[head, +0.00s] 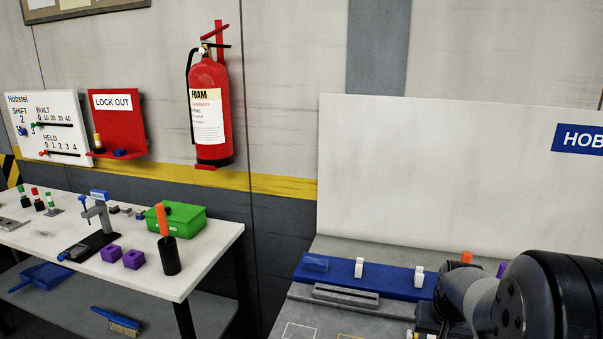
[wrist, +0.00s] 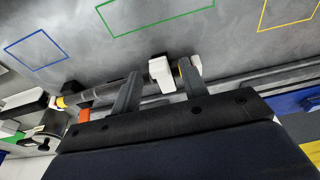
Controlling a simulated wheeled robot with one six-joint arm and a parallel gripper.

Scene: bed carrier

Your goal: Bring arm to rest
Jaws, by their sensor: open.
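My gripper (wrist: 160,70) shows in the wrist view with its two dark fingers apart. A white block-like part (wrist: 160,76) on a dark bar (wrist: 105,83) appears between or just beyond the fingers; I cannot tell whether they touch it. In the head view my arm's dark, rounded links come in at the lower right, over the bench, and hide part of it. The fingers cannot be made out clearly there.
A grey bench (head: 310,315) with a blue rail (head: 388,278) carrying white pieces lies under my arm, before a tall white panel (head: 430,170). At left, a white table (head: 205,262) holds a green box (head: 185,219), purple blocks and a black holder. A fire extinguisher (head: 209,110) hangs behind.

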